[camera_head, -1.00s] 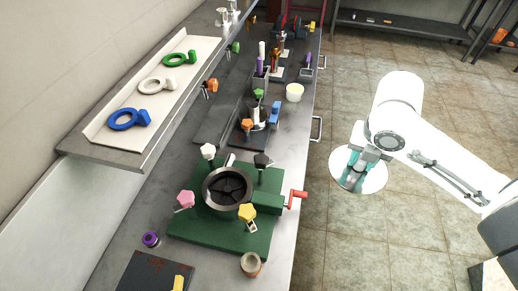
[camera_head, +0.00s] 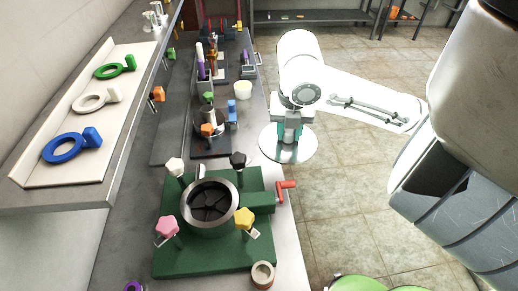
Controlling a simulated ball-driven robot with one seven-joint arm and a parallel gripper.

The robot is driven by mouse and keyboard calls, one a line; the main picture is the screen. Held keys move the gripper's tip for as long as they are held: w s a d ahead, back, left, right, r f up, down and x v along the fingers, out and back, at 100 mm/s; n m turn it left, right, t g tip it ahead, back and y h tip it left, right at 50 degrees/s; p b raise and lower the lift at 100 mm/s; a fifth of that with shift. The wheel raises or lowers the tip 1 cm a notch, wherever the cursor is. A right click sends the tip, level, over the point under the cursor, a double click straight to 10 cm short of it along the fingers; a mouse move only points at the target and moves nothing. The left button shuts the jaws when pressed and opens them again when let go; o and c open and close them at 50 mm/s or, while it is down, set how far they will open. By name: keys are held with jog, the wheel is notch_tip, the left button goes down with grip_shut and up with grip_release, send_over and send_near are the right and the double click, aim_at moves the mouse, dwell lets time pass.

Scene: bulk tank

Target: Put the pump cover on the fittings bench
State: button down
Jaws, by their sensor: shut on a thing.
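My gripper (camera_head: 291,122) is shut on the pump cover (camera_head: 287,147), a shiny round disc with a teal part at its grip. The cover hangs flat below the fingers, and in the picture it overlaps the right edge of the long grey bench (camera_head: 251,137). Its height over the bench is hard to tell. The pump (camera_head: 212,207) stands on a green base (camera_head: 195,262) on this bench, with its round opening uncovered and dark impeller vanes showing. White, black, pink and yellow knobs surround it. I cannot tell by any label which surface is the fittings bench.
A red crank handle (camera_head: 287,185) sticks out right of the pump. A beige cup (camera_head: 263,274) stands at its front right corner. A tool stand and a white cup (camera_head: 243,90) are farther back. A shelf (camera_head: 95,165) with coloured rings overhangs the left. Tiled floor (camera_head: 365,190) lies right.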

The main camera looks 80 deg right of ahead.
aim_at(273, 130)
jog(key=shift+w+d+f+b, duration=0.2)
jog(key=shift+w+f+b, duration=0.25)
jog(key=shift+b, duration=0.6)
jog(key=w+d, duration=0.1)
jog(key=w+d+f, duration=0.1)
jog(key=w, duration=0.1)
jog(key=shift+w+d+p, duration=0.1)
jog(key=shift+w+p, duration=0.15)
jog(key=shift+p, duration=0.15)
jog(key=w+f, duration=0.1)
jog(key=w+d+f, duration=0.1)
jog(key=f, duration=0.1)
jog(key=w+d+f, duration=0.1)
jog(key=f, duration=0.1)
jog(key=shift+w+d, duration=0.25)
jog(key=shift+w, duration=0.05)
jog(key=shift+w+d+f, duration=0.25)
jog(key=shift+w+f, duration=0.15)
jog(key=shift+f, duration=0.25)
jog(key=shift+f+p, duration=0.4)
jog(key=shift+f, duration=1.15)
jog(key=shift+f, duration=0.15)
jog(key=c, duration=0.8)
grip_release()
